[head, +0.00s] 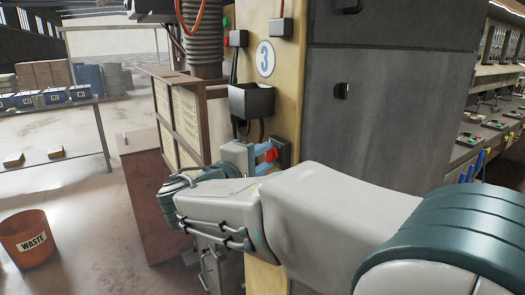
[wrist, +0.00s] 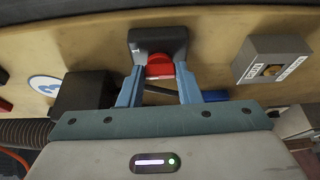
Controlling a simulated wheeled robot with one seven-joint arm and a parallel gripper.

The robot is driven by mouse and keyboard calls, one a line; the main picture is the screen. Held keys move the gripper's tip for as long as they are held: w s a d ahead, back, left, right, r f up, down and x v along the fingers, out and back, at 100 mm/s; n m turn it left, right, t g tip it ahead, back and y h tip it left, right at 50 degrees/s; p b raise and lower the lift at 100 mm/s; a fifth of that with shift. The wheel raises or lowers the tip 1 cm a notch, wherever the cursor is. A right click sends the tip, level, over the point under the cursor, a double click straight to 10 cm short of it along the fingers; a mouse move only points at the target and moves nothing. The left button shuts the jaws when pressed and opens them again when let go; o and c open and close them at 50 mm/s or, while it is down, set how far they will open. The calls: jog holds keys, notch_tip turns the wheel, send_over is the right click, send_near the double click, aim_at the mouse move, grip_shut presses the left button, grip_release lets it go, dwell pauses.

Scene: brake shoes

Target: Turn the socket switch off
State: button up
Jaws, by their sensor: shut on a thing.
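The socket switch is a black housing (wrist: 158,40) with a red knob (wrist: 160,68) on the yellow post. In the head view, the black housing (head: 283,148) and red knob (head: 268,156) sit low on the post, partly behind my arm. My gripper (wrist: 160,74) reaches it with light blue fingers, one on each side of the red knob, shut on it. In the head view, the gripper (head: 266,155) is at the switch, partly hidden by my forearm. The exact contact and the knob's turn position are hard to tell.
A grey box with a brass-coloured knob (wrist: 270,70) sits right of the switch in the wrist view. A black bin (head: 251,101) hangs on the post above. A large grey cabinet (head: 395,110) stands right. An orange waste bucket (head: 27,238) stands on open floor at left.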

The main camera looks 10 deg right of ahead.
jog(key=n+p, duration=0.2)
jog(key=r+n+g+p, duration=0.1)
jog(key=n+p, duration=0.1)
jog(key=shift+y+p, duration=0.35)
jog(key=shift+y, duration=0.05)
jog(key=n+g+p, duration=0.1)
jog(key=p, duration=0.1)
jog(key=shift+n+p, duration=0.3)
jog(key=shift+w+f+n+g+p, duration=0.1)
jog(key=shift+n+g+p, duration=0.6)
jog(key=shift+p, duration=0.25)
jog(key=shift+f, duration=0.1)
jog(key=o, duration=1)
jog(key=shift+a, duration=0.15)
jog(key=b+v, duration=0.1)
jog(key=v, duration=1.2)
jog(key=shift+s+a+r, duration=0.15)
jog(key=shift+s+r, duration=0.1)
jog(key=shift+s, duration=0.05)
